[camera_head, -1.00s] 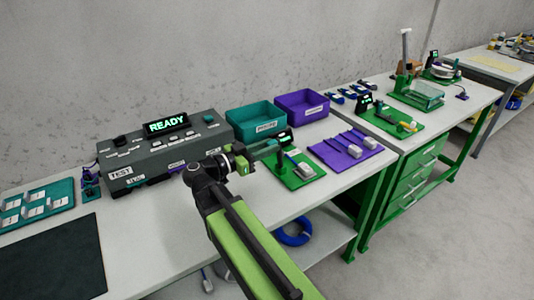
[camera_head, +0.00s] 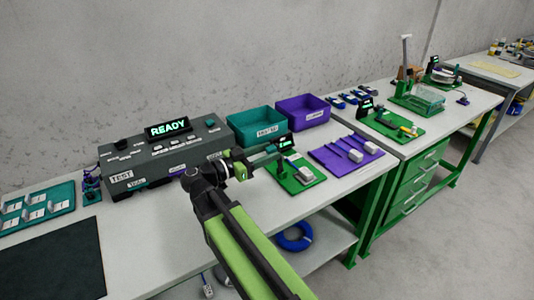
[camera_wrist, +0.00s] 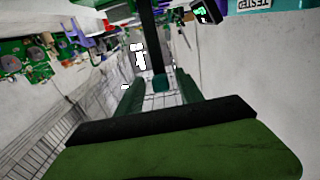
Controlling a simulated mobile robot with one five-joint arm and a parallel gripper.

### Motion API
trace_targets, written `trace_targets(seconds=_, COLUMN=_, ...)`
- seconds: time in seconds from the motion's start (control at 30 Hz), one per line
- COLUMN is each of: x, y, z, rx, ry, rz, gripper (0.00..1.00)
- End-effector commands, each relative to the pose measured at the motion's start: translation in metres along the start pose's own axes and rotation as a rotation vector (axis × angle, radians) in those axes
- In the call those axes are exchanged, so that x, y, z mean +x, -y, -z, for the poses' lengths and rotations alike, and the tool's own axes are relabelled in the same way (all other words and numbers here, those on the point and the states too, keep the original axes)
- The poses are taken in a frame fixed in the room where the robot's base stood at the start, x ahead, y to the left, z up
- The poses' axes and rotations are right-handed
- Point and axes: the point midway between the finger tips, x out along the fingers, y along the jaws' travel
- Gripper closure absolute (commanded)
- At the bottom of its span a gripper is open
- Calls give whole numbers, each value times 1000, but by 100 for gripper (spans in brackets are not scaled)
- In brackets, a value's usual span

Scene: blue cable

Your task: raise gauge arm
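The gauge station is a green plate (camera_head: 296,180) with a small upright dark display (camera_head: 285,142) on the front bench. A light grey block (camera_head: 303,173) sits on the plate. In the wrist view a dark bar (camera_wrist: 147,38) comes down from the top and ends in a teal block (camera_wrist: 161,84) between my two green fingers (camera_wrist: 157,95). The fingers look apart, with gaps beside the block. I cannot tell whether either finger touches it.
A grey test box (camera_head: 160,158) with a READY sign (camera_head: 168,128) stands left of my gripper. A teal bin (camera_head: 257,122) and a purple bin (camera_head: 303,110) stand behind. A purple mat (camera_head: 330,152) with light blocks lies to the right. A dark mat (camera_head: 50,262) lies front left.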

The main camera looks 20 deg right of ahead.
Motion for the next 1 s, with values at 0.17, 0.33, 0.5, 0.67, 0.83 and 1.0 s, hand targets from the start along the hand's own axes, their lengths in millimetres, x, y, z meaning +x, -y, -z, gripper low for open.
trace_targets(seconds=0.17, x=0, y=0, z=0, rx=0, ry=0, rz=0, gripper=56)
trace_targets(seconds=0.33, x=-13, y=1, z=0, rx=0, ry=0, rz=3, gripper=56)
trace_targets(seconds=0.5, x=-56, y=2, z=0, rx=0, ry=0, rz=6, gripper=56)
trace_targets(seconds=0.67, x=-102, y=2, z=0, rx=0, ry=0, rz=5, gripper=56)
trace_targets(seconds=0.83, x=-144, y=2, z=0, rx=0, ry=0, rz=3, gripper=56)
trace_targets(seconds=1.0, x=-168, y=0, z=0, rx=0, ry=0, rz=0, gripper=56)
